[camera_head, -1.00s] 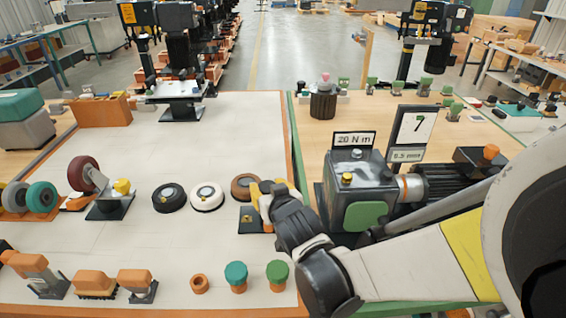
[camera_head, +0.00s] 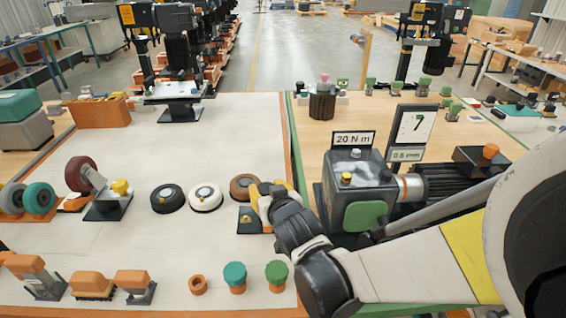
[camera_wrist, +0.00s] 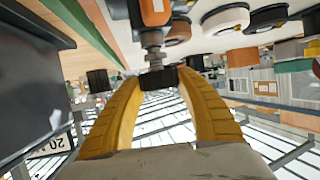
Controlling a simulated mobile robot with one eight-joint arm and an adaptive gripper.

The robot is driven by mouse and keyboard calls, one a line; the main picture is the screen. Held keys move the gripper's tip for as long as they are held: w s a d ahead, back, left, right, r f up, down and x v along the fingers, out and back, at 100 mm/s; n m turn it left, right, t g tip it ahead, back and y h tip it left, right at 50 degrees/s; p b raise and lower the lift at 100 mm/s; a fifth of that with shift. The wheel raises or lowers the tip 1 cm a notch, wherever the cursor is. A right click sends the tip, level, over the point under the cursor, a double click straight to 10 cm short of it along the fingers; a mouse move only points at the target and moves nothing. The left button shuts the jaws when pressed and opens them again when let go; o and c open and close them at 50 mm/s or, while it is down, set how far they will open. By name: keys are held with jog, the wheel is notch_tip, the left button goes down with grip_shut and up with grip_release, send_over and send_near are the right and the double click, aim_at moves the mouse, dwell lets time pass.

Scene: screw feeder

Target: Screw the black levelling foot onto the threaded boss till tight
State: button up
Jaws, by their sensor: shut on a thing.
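My gripper (camera_wrist: 160,85) has two yellow fingers closed on a small black disc-like part, the levelling foot (camera_wrist: 158,78), in the wrist view. A silver threaded boss with a nut-like collar (camera_wrist: 152,42) stands in line with the foot, under an orange and black part (camera_wrist: 155,12). The foot and boss end appear to meet; how far the threads engage cannot be seen. In the head view my gripper (camera_head: 262,204) is beside a black block with an orange mark (camera_head: 249,219), and its fingers hide the foot.
A grey gearbox (camera_head: 356,185) with a "20 N m" sign (camera_head: 353,139) and dial panel (camera_head: 412,130) stands close right of my gripper. Black (camera_head: 167,199), white (camera_head: 205,198) and brown (camera_head: 243,187) rings lie to the left.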

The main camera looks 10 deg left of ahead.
jog(key=shift+f, duration=0.25)
jog(key=o, duration=1.2)
jog(key=shift+r, duration=0.1)
jog(key=shift+s, duration=0.1)
jog(key=v, duration=1.2)
